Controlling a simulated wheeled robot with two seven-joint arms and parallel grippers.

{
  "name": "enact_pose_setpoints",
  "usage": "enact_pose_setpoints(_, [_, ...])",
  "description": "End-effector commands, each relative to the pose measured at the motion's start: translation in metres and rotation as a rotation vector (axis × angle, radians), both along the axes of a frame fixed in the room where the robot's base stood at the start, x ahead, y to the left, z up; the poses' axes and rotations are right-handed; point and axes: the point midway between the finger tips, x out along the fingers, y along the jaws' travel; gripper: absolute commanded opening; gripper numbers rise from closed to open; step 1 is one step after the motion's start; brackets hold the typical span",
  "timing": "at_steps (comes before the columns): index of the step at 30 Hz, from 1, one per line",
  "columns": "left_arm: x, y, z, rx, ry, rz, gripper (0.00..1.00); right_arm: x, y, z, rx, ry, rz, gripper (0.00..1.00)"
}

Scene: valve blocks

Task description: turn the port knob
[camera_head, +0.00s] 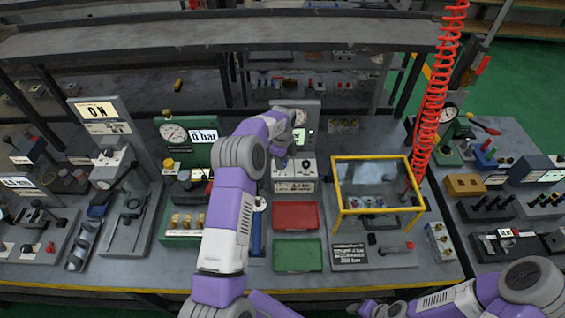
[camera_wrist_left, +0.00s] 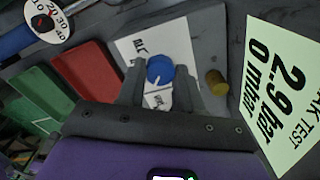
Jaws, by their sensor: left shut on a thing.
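The port knob (camera_wrist_left: 160,70) is a round blue knob with a white pointer line, in the middle of the left wrist view. It sits on a grey block with white printed labels (camera_wrist_left: 178,42). My left gripper (camera_wrist_left: 160,86) has one dark finger on each side of the knob and is shut on it. In the head view my left arm reaches to the block at the back centre; the knob and fingertips are hard to make out there. My right gripper (camera_head: 372,308) is low at the bottom edge, too small and dark to show its jaw state.
A display (camera_wrist_left: 278,88) reading 2.9 bar and 0 mbar stands right of the knob, with a brass-coloured peg (camera_wrist_left: 216,82) between. A red tray (camera_head: 296,215) and a green tray (camera_head: 298,255) lie in front. A yellow-framed clear box (camera_head: 375,180) stands to the right.

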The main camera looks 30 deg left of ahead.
Motion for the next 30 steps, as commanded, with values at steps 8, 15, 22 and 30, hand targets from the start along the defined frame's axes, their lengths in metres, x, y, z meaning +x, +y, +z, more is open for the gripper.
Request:
enact_pose_setpoints(8, [0.0002,0.0000,0.0003,0.000,-0.001,0.152,0.05,0.0001,0.0000,-0.0058,0.000,0.000,0.000,0.43])
enact_pose_setpoints(15, [0.0002,0.0002,0.0007,0.000,-0.001,0.212,0.05,0.0000,0.0000,-0.0072,0.000,0.000,0.000,0.43])
enact_pose_setpoints(22, [0.0002,0.0003,0.0009,0.000,-0.001,0.223,0.05,0.0000,0.0000,-0.0073,0.000,0.000,0.000,0.43])
enact_pose_setpoints(30, [0.0003,0.0003,0.0009,0.000,-0.002,0.223,0.43,0.0000,0.0000,-0.0072,0.000,0.000,0.000,0.43])
